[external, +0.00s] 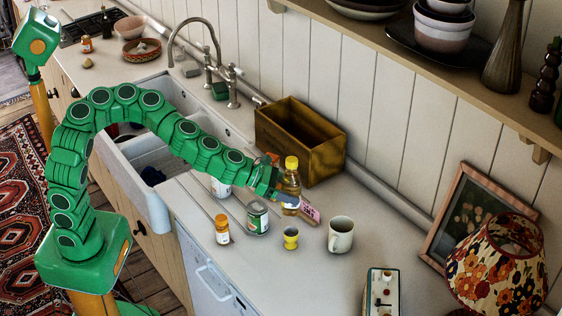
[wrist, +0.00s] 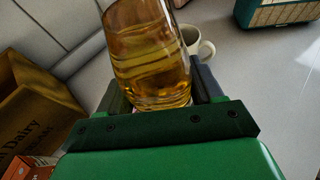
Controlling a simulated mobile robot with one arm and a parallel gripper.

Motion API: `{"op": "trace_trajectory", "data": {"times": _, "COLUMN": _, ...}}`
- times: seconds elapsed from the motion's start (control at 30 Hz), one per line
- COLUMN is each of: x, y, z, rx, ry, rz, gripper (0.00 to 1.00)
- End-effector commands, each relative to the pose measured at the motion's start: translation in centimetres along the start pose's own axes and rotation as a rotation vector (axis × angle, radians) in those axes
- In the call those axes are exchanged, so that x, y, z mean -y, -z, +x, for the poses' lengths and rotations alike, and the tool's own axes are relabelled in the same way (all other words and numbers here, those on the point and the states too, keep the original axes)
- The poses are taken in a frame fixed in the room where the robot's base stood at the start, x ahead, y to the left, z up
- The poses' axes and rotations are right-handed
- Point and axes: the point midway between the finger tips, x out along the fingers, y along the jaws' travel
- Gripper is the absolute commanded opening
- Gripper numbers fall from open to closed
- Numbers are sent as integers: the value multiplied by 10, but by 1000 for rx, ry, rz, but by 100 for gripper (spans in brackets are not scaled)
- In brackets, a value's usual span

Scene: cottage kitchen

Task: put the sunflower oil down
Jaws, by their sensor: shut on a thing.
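The sunflower oil is a clear bottle (external: 291,182) of golden liquid with a yellow cap.
A wooden crate (external: 327,157) stands behind the bottle. A pink-labelled item (external: 310,213), a white mug (external: 340,235), a yellow egg cup (external: 291,238), a can (external: 258,218) and an orange-labelled jar (external: 222,229) stand close by. A radio (external: 382,292) and a floral lamp (external: 497,262) are to the right.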

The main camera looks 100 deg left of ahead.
Motion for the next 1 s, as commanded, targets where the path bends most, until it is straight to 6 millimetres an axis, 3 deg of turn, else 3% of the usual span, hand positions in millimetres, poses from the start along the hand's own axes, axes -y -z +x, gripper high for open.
{"op": "trace_trajectory", "data": {"times": 0.2, "x": -26, "y": -10, "z": -7, "rx": 3, "ry": 65, "rz": 27, "gripper": 19}}
{"op": "trace_trajectory", "data": {"times": 1.0, "x": -65, "y": -30, "z": -26, "rx": -2, "ry": 205, "rz": 88, "gripper": 19}}
